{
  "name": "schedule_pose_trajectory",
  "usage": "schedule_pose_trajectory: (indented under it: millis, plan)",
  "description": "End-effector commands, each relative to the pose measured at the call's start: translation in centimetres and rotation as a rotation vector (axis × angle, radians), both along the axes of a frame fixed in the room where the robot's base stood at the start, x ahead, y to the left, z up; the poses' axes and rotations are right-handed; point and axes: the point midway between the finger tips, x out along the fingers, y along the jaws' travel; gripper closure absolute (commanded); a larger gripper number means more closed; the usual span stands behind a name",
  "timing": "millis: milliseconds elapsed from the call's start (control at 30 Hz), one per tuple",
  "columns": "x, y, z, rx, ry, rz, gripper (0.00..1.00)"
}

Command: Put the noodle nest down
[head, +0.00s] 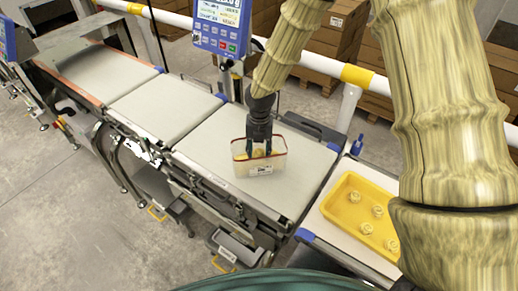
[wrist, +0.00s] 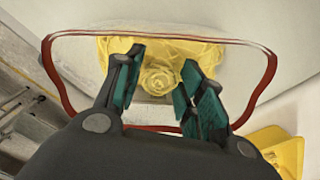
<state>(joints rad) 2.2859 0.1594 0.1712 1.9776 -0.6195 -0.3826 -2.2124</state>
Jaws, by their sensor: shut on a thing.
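A clear tub (head: 262,169) with a red rim and a label stands on the belt section nearest the yellow tray. In the wrist view its red rim (wrist: 270,75) surrounds my fingers. My gripper (head: 261,148) points down into the tub. In the wrist view my gripper (wrist: 162,90) has its two fingers on either side of a pale yellow noodle nest (wrist: 158,78), shut on it. More yellow noodle stuff (wrist: 205,50) lies around it in the tub. The fingers partly hide the tub's inside, and I cannot tell whether the held nest touches what lies below.
A yellow tray (head: 340,212) with several noodle nests (head: 367,228) sits on the white surface at the right. A control panel (head: 222,25) stands behind the belt. A white rail with yellow bands (head: 357,76) runs behind. The belt sections (head: 165,108) to the left are empty.

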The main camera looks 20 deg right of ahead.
Motion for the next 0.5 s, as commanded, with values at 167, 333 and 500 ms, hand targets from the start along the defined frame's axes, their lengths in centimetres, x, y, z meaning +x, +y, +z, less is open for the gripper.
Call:
schedule_pose_trajectory:
  millis: [167,333,500]
  plan:
    - [0.00,0.01,-0.42,0.000,0.000,0.000,0.75]
    - [0.02,0.02,-0.69,0.001,0.000,-0.001,0.75]
    - [0.02,0.02,-0.67,0.001,-0.001,-0.001,0.41]
